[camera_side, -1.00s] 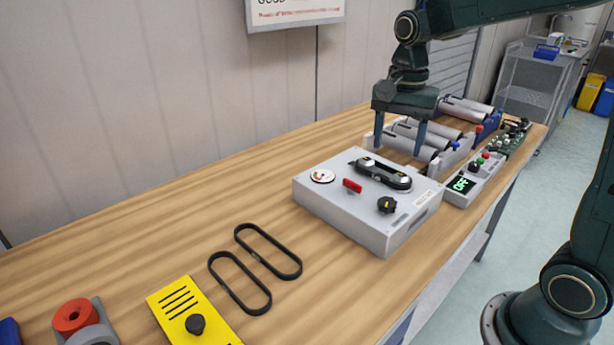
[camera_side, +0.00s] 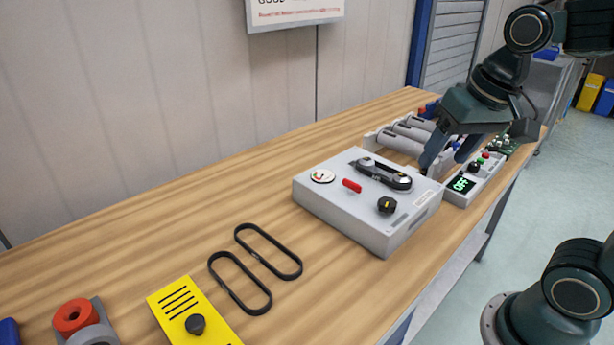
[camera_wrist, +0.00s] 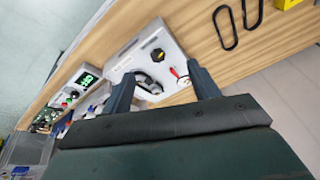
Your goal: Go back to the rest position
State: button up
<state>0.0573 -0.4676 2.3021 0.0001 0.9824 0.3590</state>
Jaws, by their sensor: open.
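My gripper (camera_side: 447,163) is open and empty in the side view, tilted, in front of the right end of the grey box and the display unit. In the wrist view its two fingers (camera_wrist: 163,82) stand apart with nothing held between them. The grey box (camera_side: 345,217) sits on the wooden table (camera_side: 170,225). On its top are a belt on two pulleys (camera_side: 385,175), a red handle (camera_side: 352,186) and a black knob (camera_side: 387,205).
A display unit (camera_side: 472,192) reading OFF stands right of the box, with grey cylinders (camera_side: 403,142) behind. The table's middle left is clear.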

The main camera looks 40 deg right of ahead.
jog(key=shift+s+a+f+n+t, duration=0.2)
jog(key=shift+s+n+t, duration=0.1)
jog(key=shift+s+n, duration=0.6)
jog(key=shift+s+a+f+n+t, duration=0.3)
jog(key=shift+s+n, duration=0.4)
jog(key=shift+s, duration=0.25)
jog(key=shift+s+a+f+n+t, duration=0.15)
jog(key=shift+s+n+t, duration=0.15)
jog(key=shift+s+n, duration=0.6)
jog(key=shift+w, duration=0.1)
jog(key=n+g, duration=0.6)
send_over(388, 202)
notch_tip(388, 202, down, 3)
jog(key=shift+r, duration=0.2)
jog(key=shift+f, duration=0.15)
notch_tip(388, 202, down, 14)
jog(key=shift+r, duration=0.25)
